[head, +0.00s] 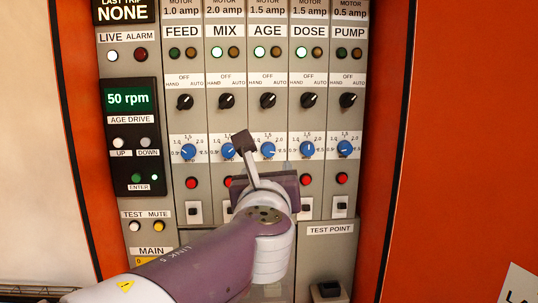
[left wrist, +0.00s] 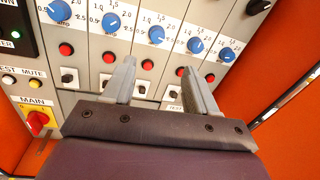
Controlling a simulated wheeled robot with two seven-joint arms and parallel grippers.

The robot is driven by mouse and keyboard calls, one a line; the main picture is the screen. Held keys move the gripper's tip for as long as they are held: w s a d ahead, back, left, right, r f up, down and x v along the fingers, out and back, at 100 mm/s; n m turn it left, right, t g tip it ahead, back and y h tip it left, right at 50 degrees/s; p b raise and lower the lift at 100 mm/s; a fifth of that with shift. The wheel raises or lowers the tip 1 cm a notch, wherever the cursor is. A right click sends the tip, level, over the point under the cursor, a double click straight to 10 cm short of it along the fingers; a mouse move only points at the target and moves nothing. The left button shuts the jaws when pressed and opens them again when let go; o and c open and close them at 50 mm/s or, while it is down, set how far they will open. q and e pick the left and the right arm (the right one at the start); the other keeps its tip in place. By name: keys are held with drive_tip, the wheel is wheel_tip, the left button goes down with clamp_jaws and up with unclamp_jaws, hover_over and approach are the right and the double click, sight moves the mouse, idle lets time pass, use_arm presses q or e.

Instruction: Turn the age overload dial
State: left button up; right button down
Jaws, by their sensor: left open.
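The age overload dial (head: 268,150) is the blue knob in the AGE column, the middle of a row of similar knobs. It also shows in the left wrist view (left wrist: 156,34), above the gap between my fingers. My left gripper (head: 264,162) is open and empty in front of the panel, close to the dial row. In the left wrist view its two fingers (left wrist: 157,70) are spread, with the tips pictured below the dial. No finger is seen gripping the dial; I cannot tell the exact distance to the panel. My right gripper is not in view.
Blue dials of MIX (head: 228,150) and DOSE (head: 307,149) flank the dial closely. Black selector knobs (head: 268,101) sit above, red buttons (head: 305,180) and white switches below. A red and yellow MAIN switch (left wrist: 38,121) is lower left. Orange cabinet sides (head: 455,130) border the panel.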

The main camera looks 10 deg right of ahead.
sight(268, 152)
use_arm(q)
drive_tip(key=shift+m, duration=0.7)
drive_tip(key=w+p, duration=0.2)
drive_tip(key=w, duration=0.2)
drive_tip(key=w+d+p, duration=0.1)
drive_tip(key=w+p, duration=0.1)
drive_tip(key=w, duration=0.2)
drive_tip(key=w+p, duration=0.2)
drive_tip(key=w, duration=0.2)
drive_tip(key=shift+d, duration=0.2)
drive_tip(key=shift+w+f+p, duration=0.15)
drive_tip(key=shift+w+p, duration=0.15)
drive_tip(key=shift+w, duration=0.15)
drive_tip(key=shift+c, duration=1)
drive_tip(key=c, duration=0.9)
